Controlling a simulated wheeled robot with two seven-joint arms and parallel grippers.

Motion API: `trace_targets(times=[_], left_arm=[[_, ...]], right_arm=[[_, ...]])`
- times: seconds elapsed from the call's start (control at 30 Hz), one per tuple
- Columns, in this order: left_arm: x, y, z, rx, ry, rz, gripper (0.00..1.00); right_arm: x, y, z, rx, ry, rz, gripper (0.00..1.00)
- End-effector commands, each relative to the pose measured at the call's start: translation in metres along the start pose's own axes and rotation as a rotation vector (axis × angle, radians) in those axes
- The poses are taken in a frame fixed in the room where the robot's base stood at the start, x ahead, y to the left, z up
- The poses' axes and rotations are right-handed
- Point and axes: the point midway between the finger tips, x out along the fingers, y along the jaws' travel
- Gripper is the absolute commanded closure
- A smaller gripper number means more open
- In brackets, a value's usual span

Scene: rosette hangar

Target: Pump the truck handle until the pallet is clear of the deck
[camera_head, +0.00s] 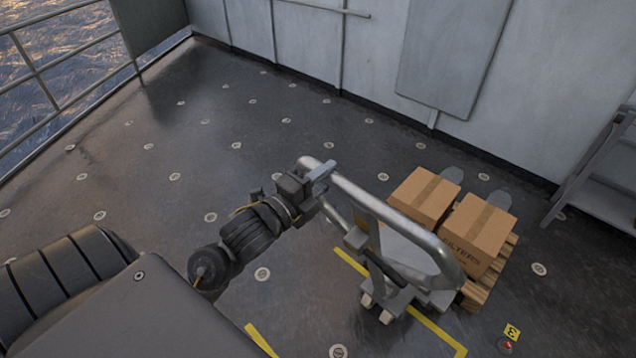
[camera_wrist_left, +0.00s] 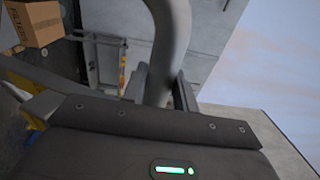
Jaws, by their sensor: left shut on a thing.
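The pallet truck (camera_head: 416,264) stands on the deck in the head view, its looped grey handle (camera_head: 375,200) tilted toward me. My left gripper (camera_head: 318,172) is shut on the upper left part of the handle loop. In the left wrist view the handle's tube (camera_wrist_left: 172,40) runs between the fingers (camera_wrist_left: 163,88). The wooden pallet (camera_head: 484,287) sits behind the truck's body with two cardboard boxes on it, one (camera_head: 424,196) at left and one marked FILTERS (camera_head: 478,232) at right. The gap beneath the pallet is too small to judge. My right gripper is not in view.
Yellow lines (camera_head: 436,330) mark the deck around the truck, with a number 3 marker (camera_head: 512,331) at right. Grey steps (camera_head: 600,180) stand by the wall at right. A railing (camera_head: 40,75) edges the sea at left. The deck at left is clear.

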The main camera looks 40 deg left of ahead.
Motion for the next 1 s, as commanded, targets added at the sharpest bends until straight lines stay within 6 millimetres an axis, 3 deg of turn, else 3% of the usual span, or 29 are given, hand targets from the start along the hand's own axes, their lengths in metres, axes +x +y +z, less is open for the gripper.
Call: trace_targets(times=[0.03, 0.2, 0.63, 1.0], left_arm=[[-0.006, 0.01, -0.002, -0.005, 0.003, 0.036, 1.0], [-0.02, 0.014, -0.002, -0.002, 0.003, 0.025, 1.0], [-0.026, 0.017, -0.001, -0.001, 0.002, 0.019, 1.0], [-0.07, 0.03, -0.002, -0.003, 0.001, -0.008, 1.0]], right_arm=[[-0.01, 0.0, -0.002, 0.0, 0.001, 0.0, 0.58], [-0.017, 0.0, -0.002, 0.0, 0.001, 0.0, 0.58], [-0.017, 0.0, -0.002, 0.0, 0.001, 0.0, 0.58], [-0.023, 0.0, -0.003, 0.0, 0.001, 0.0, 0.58]])
